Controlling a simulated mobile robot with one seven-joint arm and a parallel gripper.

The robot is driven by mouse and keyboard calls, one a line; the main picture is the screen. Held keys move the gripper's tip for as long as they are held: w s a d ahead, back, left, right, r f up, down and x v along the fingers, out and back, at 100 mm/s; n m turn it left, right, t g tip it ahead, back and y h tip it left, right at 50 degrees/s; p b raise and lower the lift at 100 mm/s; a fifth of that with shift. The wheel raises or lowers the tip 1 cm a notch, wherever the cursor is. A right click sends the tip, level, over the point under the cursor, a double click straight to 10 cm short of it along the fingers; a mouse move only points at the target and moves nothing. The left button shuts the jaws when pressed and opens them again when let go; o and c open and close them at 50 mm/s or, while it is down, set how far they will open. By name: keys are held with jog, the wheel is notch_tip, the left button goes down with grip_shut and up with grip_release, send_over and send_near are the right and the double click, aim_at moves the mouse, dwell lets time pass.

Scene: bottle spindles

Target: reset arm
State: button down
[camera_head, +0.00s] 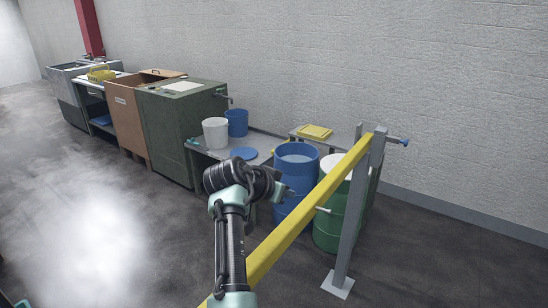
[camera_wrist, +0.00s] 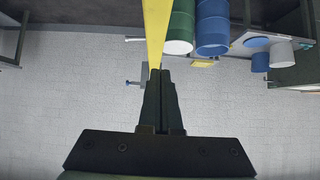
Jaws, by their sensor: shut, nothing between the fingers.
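My arm rises from the bottom of the head view, and its dark end with my gripper (camera_head: 284,191) is raised close to a yellow rail (camera_head: 300,221). In the wrist view my gripper (camera_wrist: 161,75) shows as two dark fingers pressed together, with nothing between them. The wrist picture looks upside down. The yellow rail (camera_wrist: 157,28) runs down toward the fingertips there; I cannot tell whether they touch it.
A grey post (camera_head: 354,215) carries the rail's far end. Behind the rail stand a blue barrel (camera_head: 297,168) and a green barrel (camera_head: 329,229). A bench with white bucket (camera_head: 215,133), a green cabinet (camera_head: 170,130) and brown box (camera_head: 127,117) line the wall. The left floor is clear.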

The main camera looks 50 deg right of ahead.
jog(key=v, duration=0.6)
jog(key=shift+d+r, duration=0.25)
jog(key=shift+r, duration=0.2)
jog(key=shift+w, duration=0.15)
jog(key=w+a+r+n+t+p, duration=0.1)
jog(key=w+a+r+n+t, duration=0.2)
jog(key=a+r+t, duration=0.4)
jog(key=w+a+r+n+t+h+p, duration=0.1)
jog(key=w+a+r+n+t, duration=0.15)
jog(key=a+r, duration=0.45)
jog(key=w+a+r+n+t+p, duration=0.15)
jog(key=w+a+r+t, duration=0.3)
jog(key=r, duration=0.45)
jog(key=s+a+r+n+t+y, duration=0.3)
jog(key=s+a+r+t, duration=0.1)
jog(key=a, duration=0.4)
jog(key=s+a+r+n+t+y+p, duration=0.1)
jog(key=s+a+r+n+t+y, duration=0.3)
jog(key=s+a+r, duration=0.3)
jog(key=s+a+r+n+t+y, duration=0.3)
jog(key=a+r, duration=0.4)
jog(key=a, duration=0.4)
jog(key=shift+s+r+n+t+y+p, duration=0.35)
jog(key=shift+s+t+y, duration=0.35)
jog(key=shift+s+t, duration=0.35)
